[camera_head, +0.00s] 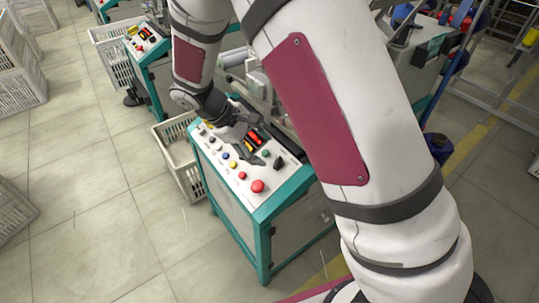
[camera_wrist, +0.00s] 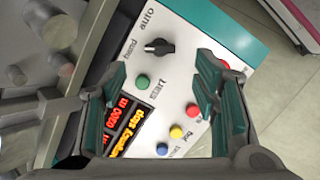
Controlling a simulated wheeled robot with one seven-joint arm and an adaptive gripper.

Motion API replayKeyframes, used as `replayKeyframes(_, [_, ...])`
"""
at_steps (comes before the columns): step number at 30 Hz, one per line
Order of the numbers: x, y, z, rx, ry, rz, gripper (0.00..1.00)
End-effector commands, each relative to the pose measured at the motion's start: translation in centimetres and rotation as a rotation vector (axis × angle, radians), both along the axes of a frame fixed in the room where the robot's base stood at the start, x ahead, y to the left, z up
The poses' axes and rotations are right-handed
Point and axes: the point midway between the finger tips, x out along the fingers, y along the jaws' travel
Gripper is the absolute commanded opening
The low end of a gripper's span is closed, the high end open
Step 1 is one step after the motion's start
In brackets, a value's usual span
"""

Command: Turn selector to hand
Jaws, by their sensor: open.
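The selector is a black knob (camera_wrist: 159,47) on the light panel of the teal machine. The word "auto" is printed above and left of it, and "hand" to its left. In the head view the selector (camera_head: 277,162) is small, near the green button. My gripper (camera_wrist: 162,72) is open and empty, its teal-padded fingers spread on either side over the panel, with the knob beyond the gap between the fingertips. In the head view my gripper (camera_head: 252,143) is over the panel beside the display.
A green start button (camera_wrist: 142,81) sits below the selector, with red, yellow and blue buttons (camera_wrist: 176,132) lower down. A lit display (camera_wrist: 125,122) is by the left finger. A red stop button (camera_head: 258,186) is at the panel's near edge. A white crate (camera_head: 181,160) stands left of the machine.

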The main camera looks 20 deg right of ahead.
Motion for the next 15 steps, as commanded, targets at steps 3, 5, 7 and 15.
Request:
replayKeyframes(3, [0.1,1.2,1.7,0.002,-0.002,0.0,0.55])
replayKeyframes(5, [0.1,1.6,2.3,0.001,-0.002,0.0,0.55])
replayKeyframes(7, [0.1,1.9,2.8,0.001,-0.001,0.001,0.55])
replayKeyframes(15, [0.1,2.3,3.4,0.0,0.002,0.0,0.55])
